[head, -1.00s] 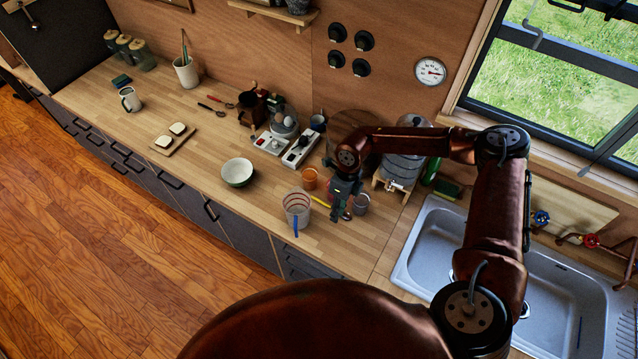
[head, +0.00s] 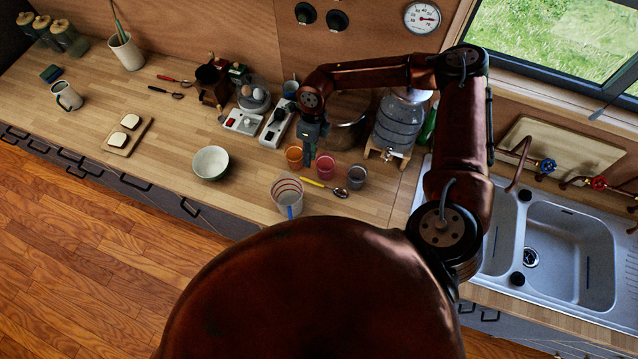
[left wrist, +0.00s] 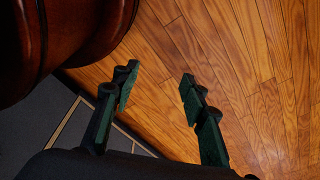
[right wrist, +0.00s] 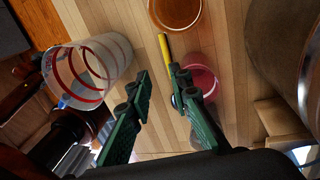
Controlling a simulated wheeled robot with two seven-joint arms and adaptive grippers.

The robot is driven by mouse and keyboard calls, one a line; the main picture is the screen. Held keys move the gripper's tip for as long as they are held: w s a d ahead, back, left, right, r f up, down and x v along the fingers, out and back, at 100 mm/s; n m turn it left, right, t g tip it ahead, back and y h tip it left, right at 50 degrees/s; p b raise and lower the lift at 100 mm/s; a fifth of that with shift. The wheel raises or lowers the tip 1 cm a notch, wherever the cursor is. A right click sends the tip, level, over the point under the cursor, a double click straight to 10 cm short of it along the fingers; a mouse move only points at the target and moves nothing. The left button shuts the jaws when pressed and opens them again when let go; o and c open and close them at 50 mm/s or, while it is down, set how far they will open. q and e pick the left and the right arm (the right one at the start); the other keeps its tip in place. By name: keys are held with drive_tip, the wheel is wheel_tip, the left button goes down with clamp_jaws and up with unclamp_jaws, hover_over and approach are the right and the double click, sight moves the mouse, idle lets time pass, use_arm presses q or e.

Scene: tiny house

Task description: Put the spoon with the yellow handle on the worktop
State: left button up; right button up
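The spoon with the yellow handle (head: 313,183) lies on the worktop (head: 250,198), with its metal bowl end to the right. It is in front of the orange, pink and grey cups. My right gripper (head: 311,158) is above the worktop near the orange and pink cups, apart from the spoon in the head view. In the right wrist view, my right gripper (right wrist: 159,80) is partly open with nothing held. The yellow handle (right wrist: 165,48) shows beyond its right finger, which hides part of the spoon. My left gripper (left wrist: 156,80) is open and empty over the wooden floor.
A measuring jug (head: 288,197) stands left of the spoon. The orange cup (head: 294,153), pink cup (head: 325,166) and grey cup (head: 357,177) stand close behind it. A green-white bowl (head: 210,163) is farther left. The sink (head: 568,240) is at right.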

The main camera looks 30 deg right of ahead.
wheel_tip(320, 180, down, 3)
drive_tip(key=b, duration=0.2)
hover_over(306, 178)
drive_tip(key=d, duration=0.1)
drive_tip(key=f, duration=0.4)
drive_tip(key=shift+w+f, duration=0.25)
drive_tip(key=shift+f, duration=0.05)
drive_tip(key=f, duration=0.3)
drive_tip(key=shift+s+a+f+p, duration=0.1)
drive_tip(key=shift+a+f+p, duration=0.15)
drive_tip(key=shift+a+p, duration=0.15)
drive_tip(key=shift+f, duration=0.5)
use_arm(q)
drive_tip(key=shift+s+f, duration=0.85)
drive_tip(key=shift+f, duration=0.25)
use_arm(e)
drive_tip(key=shift+c, duration=0.5)
clamp_jaws()
